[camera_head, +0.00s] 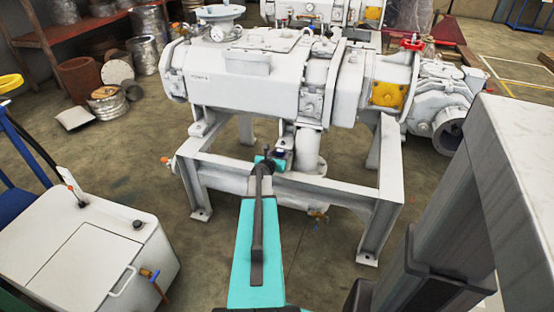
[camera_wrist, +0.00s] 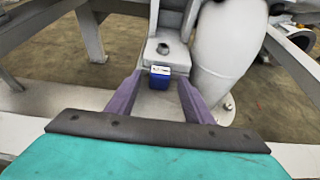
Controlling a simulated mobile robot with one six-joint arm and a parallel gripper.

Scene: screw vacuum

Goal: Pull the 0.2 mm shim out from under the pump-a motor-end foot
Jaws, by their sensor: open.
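A small blue block with a pale label on top (camera_wrist: 160,78) sits at the near edge of a grey pump foot (camera_wrist: 166,55) in the wrist view. It may be the shim's tab; the thin shim itself cannot be made out. The foot has a dark bolt or hole on top. My gripper (camera_wrist: 161,83) is open, its two purple fingers on either side of the blue block, with a visible gap at each side. In the head view my teal arm reaches the frame below the pump (camera_head: 245,85), and my gripper (camera_head: 268,162) is small there.
The pump stands on a grey steel frame (camera_head: 345,190). A thick white pipe (camera_wrist: 225,50) rises close to the right of my fingers. A white cabinet (camera_head: 85,250) stands at the left, and a rusty shelf (camera_head: 85,35) with drums is behind it.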

